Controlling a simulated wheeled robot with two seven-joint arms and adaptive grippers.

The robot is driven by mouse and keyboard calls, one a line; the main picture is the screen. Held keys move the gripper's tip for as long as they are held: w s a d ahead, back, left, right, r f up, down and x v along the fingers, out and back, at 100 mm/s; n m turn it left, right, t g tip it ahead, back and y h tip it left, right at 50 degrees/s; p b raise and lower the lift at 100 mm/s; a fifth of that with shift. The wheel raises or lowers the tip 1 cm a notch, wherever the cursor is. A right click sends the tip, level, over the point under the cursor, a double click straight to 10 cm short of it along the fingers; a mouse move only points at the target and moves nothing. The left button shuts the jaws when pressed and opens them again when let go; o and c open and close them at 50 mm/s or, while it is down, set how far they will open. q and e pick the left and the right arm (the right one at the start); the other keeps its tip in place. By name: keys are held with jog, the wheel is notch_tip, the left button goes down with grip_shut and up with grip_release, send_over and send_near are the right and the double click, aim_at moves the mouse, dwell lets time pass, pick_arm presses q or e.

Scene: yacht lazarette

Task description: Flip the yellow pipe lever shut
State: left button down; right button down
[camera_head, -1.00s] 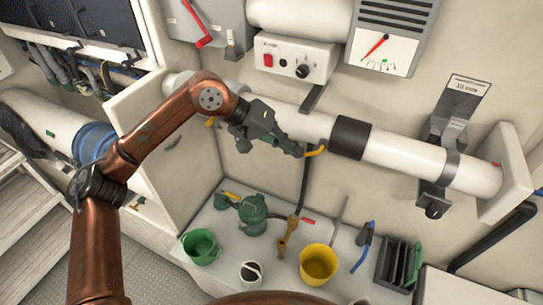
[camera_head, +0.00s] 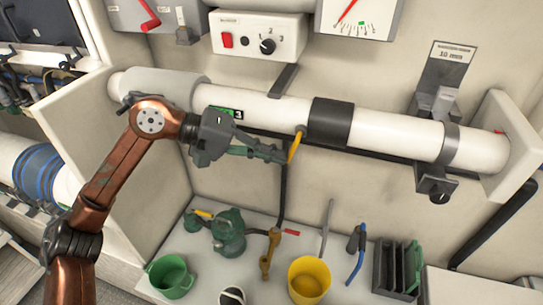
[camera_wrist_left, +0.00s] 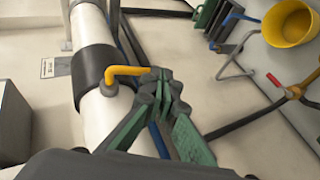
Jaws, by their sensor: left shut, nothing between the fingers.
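The yellow pipe lever (camera_head: 295,147) sits on the white pipe (camera_head: 385,133), just left of the black band (camera_head: 330,122). It hangs downward, slightly tilted, across the pipe's length. In the left wrist view the lever (camera_wrist_left: 124,71) sticks out sideways from the pipe beside the band. My left gripper (camera_head: 284,155) is shut and empty, with its fingertips at the lever's free end. In the left wrist view its fingertips (camera_wrist_left: 157,78) overlap the lever's tip; whether they touch cannot be told. My right gripper is not in view.
Below, a bench holds a green mug (camera_head: 170,278), a green pump-like object (camera_head: 229,232), a yellow bucket (camera_head: 309,280) and a rack (camera_head: 395,268). A control box (camera_head: 257,37) is above the pipe. A pipe clamp (camera_head: 436,176) is to the right.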

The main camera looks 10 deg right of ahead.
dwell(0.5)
pick_arm(q)
jog(key=w+a+r+b, duration=0.1)
jog(key=a+r, duration=0.2)
jog(key=a, duration=1)
jog(key=shift+w+a+b, duration=0.2)
jog(key=shift+a+b, duration=0.05)
jog(key=shift+b, duration=0.05)
